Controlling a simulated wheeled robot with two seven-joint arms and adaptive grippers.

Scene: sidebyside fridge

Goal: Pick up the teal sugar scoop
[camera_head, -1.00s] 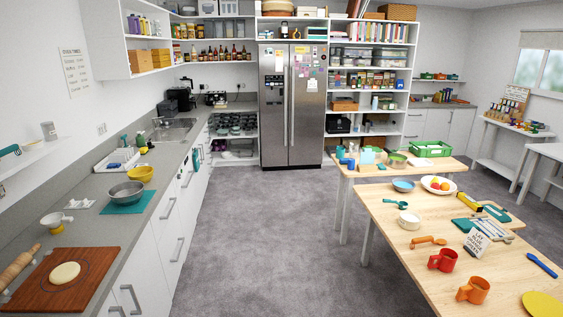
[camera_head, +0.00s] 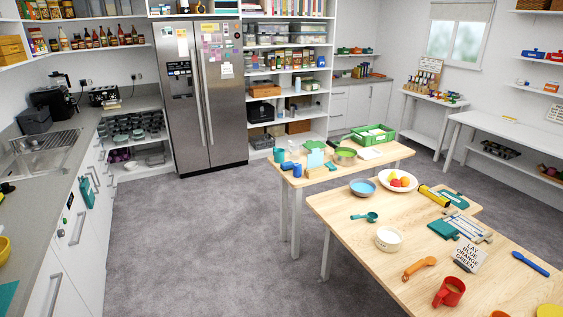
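A teal scoop (camera_head: 371,217) lies on the near wooden table (camera_head: 345,238), close to its left edge. Its bowl points right and its handle points left. It lies between a blue bowl (camera_head: 362,188) behind it and a small white bowl (camera_head: 388,238) in front of it. Nothing covers it. Neither of my grippers shows in the head view.
An orange scoop (camera_head: 419,267), a red mug (camera_head: 449,292) and a lettered sign (camera_head: 467,256) stand or lie nearer on the same table. A second wooden table (camera_head: 320,182) adjoins behind. Grey floor (camera_head: 210,245) is clear between the left counter and the tables.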

